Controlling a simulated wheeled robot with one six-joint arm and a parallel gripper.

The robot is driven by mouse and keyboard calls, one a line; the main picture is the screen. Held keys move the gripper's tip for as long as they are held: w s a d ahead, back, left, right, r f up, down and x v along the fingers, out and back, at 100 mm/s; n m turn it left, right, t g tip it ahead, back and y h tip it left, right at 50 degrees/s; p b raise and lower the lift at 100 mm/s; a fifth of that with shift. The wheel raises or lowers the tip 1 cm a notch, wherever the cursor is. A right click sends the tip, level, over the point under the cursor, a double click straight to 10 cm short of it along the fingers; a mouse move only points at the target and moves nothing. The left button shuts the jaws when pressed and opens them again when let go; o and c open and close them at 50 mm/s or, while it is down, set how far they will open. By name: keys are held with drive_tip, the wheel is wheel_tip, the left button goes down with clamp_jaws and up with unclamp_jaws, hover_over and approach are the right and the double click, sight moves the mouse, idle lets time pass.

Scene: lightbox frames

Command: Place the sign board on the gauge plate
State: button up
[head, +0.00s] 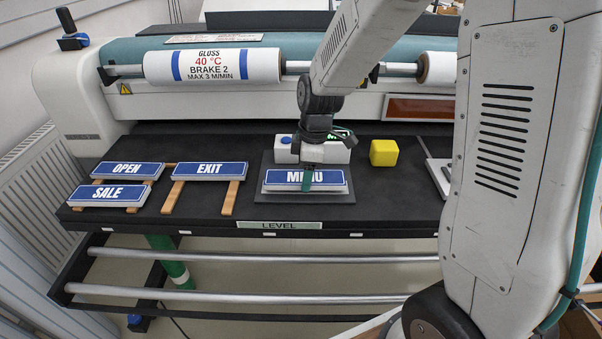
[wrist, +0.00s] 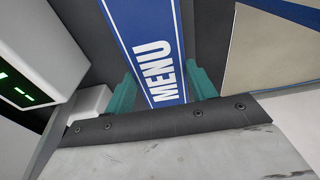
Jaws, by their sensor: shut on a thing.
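The sign board, a blue and white board reading MENU (head: 285,179), is over the dark square gauge plate (head: 305,199) in the head view. It lies level and roughly square to the plate, with the plate's rim showing around it. I cannot tell whether it touches the plate or hangs just above it. My gripper (head: 307,180) comes down on the board from above. In the wrist view my gripper (wrist: 162,92) has its teal fingers on both long sides of the MENU board (wrist: 145,35), shut on it.
A white gauge box with a green display (head: 340,149) stands right behind the plate. A yellow cube (head: 384,152) is to the right. The bench's front edge carries a LEVEL label (head: 279,225).

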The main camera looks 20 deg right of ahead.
drive_tip(key=shift+f, duration=0.65)
drive_tip(key=shift+f, duration=0.1)
drive_tip(key=o, duration=1.1)
wheel_tip(320, 180, up, 12)
drive_tip(key=d, duration=0.1)
drive_tip(key=shift+s+d+r+m+t+h, duration=0.1)
drive_tip(key=shift+s+d+r+m+h, duration=0.2)
drive_tip(key=shift+s+r+m, duration=2.75)
drive_tip(key=shift+s+d+f+m+t+h, duration=0.15)
drive_tip(key=shift+s+d+f+m, duration=0.9)
drive_tip(key=shift+s, duration=4.6)
drive_tip(key=shift+s+a+r+m+t+h, duration=0.1)
drive_tip(key=shift+s+a+r+m+h, duration=0.15)
drive_tip(key=shift+s+r+m, duration=2.35)
